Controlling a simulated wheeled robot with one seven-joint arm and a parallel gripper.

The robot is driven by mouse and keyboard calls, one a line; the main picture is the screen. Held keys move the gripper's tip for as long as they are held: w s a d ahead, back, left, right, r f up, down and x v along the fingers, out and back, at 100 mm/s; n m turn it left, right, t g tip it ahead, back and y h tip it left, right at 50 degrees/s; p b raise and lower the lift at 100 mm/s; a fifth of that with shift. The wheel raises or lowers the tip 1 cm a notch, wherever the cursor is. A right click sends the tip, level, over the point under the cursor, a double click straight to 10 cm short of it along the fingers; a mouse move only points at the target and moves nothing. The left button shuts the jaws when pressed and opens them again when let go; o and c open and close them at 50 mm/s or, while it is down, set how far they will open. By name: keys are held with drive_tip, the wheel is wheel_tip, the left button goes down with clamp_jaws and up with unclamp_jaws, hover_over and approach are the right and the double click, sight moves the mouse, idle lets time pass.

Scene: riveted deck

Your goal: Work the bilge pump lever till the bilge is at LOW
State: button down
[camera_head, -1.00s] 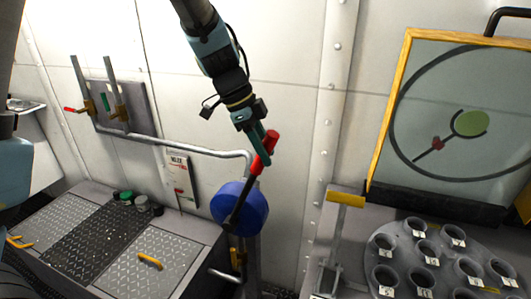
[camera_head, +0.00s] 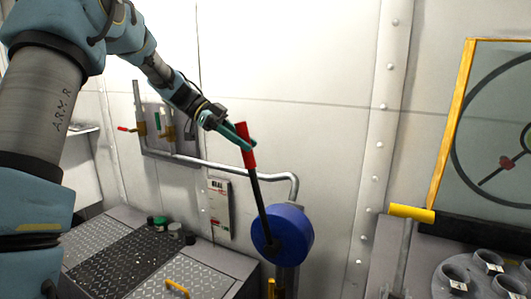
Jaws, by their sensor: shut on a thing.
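The bilge pump is a round blue body (camera_head: 293,232) on a grey pipe by the wall. Its black lever (camera_head: 259,203) leans up and to the left and ends in a red grip (camera_head: 248,156). My gripper (camera_head: 243,136), with green fingers, is shut on the upper part of the red grip, reaching it from the upper left. A narrow white gauge plate (camera_head: 219,203), with dark lettering at the top and a small red mark lower down, hangs on the wall left of the pump. Its reading is too small to tell.
Metal deck plates (camera_head: 140,262) with yellow handles lie below. At right stand a yellow-handled lever (camera_head: 411,213), a cup rack (camera_head: 468,275) and a framed screen.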

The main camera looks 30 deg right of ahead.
drive_tip(key=shift+g+h, duration=0.5)
drive_tip(key=shift+g, duration=0.2)
drive_tip(key=shift+w+a+f+b, duration=0.15)
drive_tip(key=shift+w+a+f, duration=0.2)
drive_tip(key=shift+w, duration=0.3)
drive_tip(key=shift+w+a+f+b, duration=0.2)
drive_tip(key=shift+w+a, duration=0.25)
drive_tip(key=shift+w, duration=0.15)
drive_tip(key=shift+w+a+f+b, duration=0.1)
drive_tip(key=shift+w+a+f, duration=0.25)
drive_tip(key=shift+w, duration=0.3)
drive_tip(key=shift+r, duration=0.1)
drive_tip(key=c, duration=0.5)
unclamp_jaws()
drive_tip(key=shift+a, duration=0.1)
drive_tip(key=b+v, duration=0.1)
drive_tip(key=v, duration=0.9)
drive_tip(key=shift+w+a+r, duration=0.2)
drive_tip(key=shift+a, duration=0.05)
